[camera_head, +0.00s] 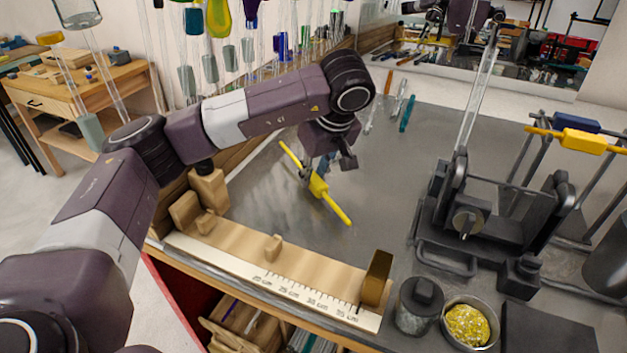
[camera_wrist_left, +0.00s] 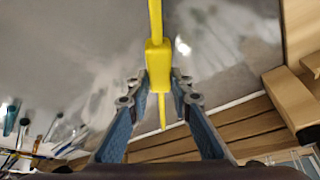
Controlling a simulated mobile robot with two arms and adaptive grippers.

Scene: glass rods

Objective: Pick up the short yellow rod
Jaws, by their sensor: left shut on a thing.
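The short yellow rod (camera_head: 337,209) has a thicker yellow block around its middle. In the head view it slants from upper left to lower right over the grey tabletop. My left gripper (camera_head: 313,177) is at the rod's thick middle, coming from above. In the left wrist view the rod (camera_wrist_left: 155,20) runs upright in the picture, and the fingers of my left gripper (camera_wrist_left: 160,88) close on both sides of its block. I cannot tell whether the rod touches the table. My right gripper is not in view.
A wooden measuring board (camera_head: 290,279) with a scale lies along the front edge. A dark metal fixture (camera_head: 490,215) stands at right, with another yellow-blocked rod (camera_head: 580,142) on a rack beyond. A bowl of yellow grains (camera_head: 467,325) sits at front. The middle tabletop is clear.

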